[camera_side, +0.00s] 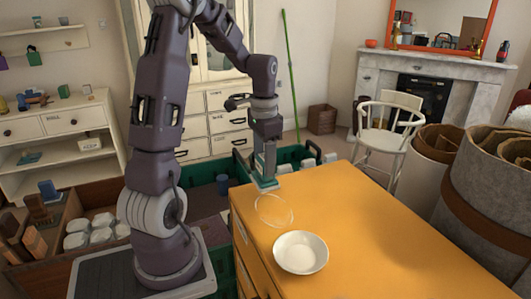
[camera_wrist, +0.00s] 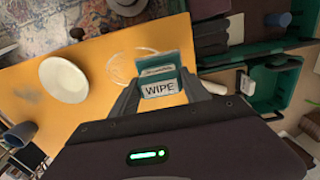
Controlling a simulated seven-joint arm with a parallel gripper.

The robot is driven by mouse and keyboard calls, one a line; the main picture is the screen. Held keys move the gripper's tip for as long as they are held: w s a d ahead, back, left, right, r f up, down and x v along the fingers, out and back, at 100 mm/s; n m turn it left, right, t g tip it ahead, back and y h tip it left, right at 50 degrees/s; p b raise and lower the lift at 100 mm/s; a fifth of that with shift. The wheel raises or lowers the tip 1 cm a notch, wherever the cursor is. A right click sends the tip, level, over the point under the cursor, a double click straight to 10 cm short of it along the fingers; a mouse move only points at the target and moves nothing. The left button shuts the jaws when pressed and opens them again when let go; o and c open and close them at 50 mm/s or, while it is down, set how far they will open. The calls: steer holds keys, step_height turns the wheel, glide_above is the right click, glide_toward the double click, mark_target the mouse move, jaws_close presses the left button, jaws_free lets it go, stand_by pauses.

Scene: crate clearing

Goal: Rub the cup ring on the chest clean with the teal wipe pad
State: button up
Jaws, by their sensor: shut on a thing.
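The teal wipe pad (camera_side: 265,184) is held upright in my gripper (camera_side: 266,155), near the back left edge of the orange-yellow chest (camera_side: 365,230). In the wrist view the pad (camera_wrist: 163,72), with a WIPE label, sits between the two fingers of my gripper (camera_wrist: 160,90). The fingers are shut on it. The cup ring (camera_side: 274,210) is a pale, thin circle on the chest top, just in front of the pad. In the wrist view the ring (camera_wrist: 117,68) shows left of the pad, partly hidden by it. I cannot tell whether the pad touches the chest.
A white dish (camera_side: 300,252) stands on the chest close to the ring. Green crates (camera_side: 205,172) stand behind and left of the chest. A white chair (camera_side: 385,135) and large rolls (camera_side: 480,190) stand at the right. The chest's right part is clear.

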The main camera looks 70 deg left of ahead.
mark_target(271, 185)
step_height(271, 185, down, 4)
steer(key=shift+f, duration=0.1)
steer(key=shift+d+f, duration=0.15)
steer(key=shift+f, duration=0.05)
jaws_close()
steer(key=shift+d+f, duration=0.2)
steer(key=shift+d, duration=5.55)
steer(key=shift+w+a, duration=0.1)
steer(key=shift+a, duration=5.85)
steer(key=shift+d, duration=6.05)
steer(key=shift+a, duration=6.1)
steer(key=shift+d+r, duration=0.1)
steer(key=shift+r, duration=4)
